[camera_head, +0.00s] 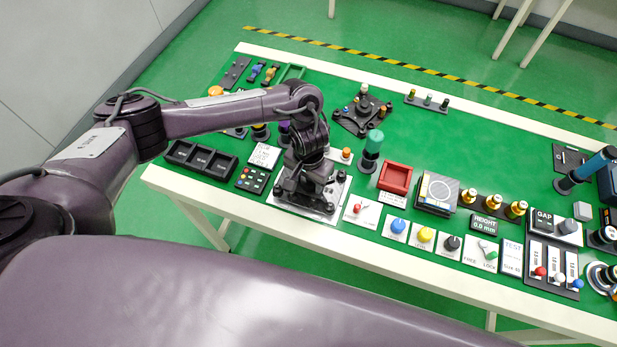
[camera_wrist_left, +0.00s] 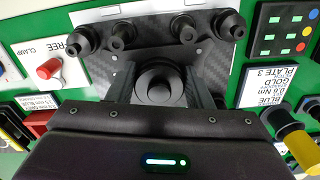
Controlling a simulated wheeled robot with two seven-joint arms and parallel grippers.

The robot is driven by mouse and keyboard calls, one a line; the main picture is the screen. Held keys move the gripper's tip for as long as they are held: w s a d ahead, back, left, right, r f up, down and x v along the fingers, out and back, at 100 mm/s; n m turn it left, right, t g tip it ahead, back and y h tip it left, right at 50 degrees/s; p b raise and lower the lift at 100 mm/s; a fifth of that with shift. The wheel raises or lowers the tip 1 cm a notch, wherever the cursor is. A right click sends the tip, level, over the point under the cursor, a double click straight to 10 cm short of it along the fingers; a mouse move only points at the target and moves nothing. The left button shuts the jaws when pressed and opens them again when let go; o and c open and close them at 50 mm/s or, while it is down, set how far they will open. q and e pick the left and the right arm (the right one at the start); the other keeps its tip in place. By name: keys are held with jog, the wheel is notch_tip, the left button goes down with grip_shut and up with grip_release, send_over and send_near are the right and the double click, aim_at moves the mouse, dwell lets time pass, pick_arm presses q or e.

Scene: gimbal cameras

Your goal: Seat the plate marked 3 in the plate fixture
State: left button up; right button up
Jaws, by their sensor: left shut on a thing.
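My left gripper (camera_head: 308,172) is over the light metal plate fixture (camera_head: 292,203) near the table's front edge, pointing down. In the left wrist view its fingers (camera_wrist_left: 160,88) are shut on a round black knob (camera_wrist_left: 159,92) at the middle of a dark carbon-patterned plate (camera_wrist_left: 196,62). Black round posts (camera_wrist_left: 122,35) stand along the plate's far edge, over the fixture's light surface. No number shows on the plate, and the gripper hides its near part. I cannot tell whether it lies flat on the fixture or just above it. My right gripper is not in view.
A card naming plate 3 (camera_wrist_left: 268,85), gold and blue, lies beside the fixture. The red clamp knob (camera_head: 357,208) stands on the other side. Another dark plate with posts (camera_head: 362,116) and a green-topped cylinder (camera_head: 372,150) stand behind. Black bins (camera_head: 200,160) lie to the left.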

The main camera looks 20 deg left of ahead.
pick_arm(q)
jog(key=shift+f+b, duration=0.55)
jog(key=shift+f, duration=0.5)
jog(key=o, duration=1.2)
notch_tip(320, 180, up, 7)
jog(key=shift+f+p, duration=0.1)
jog(key=shift+p, duration=0.4)
jog(key=shift+r, duration=0.5)
jog(key=shift+f, duration=0.1)
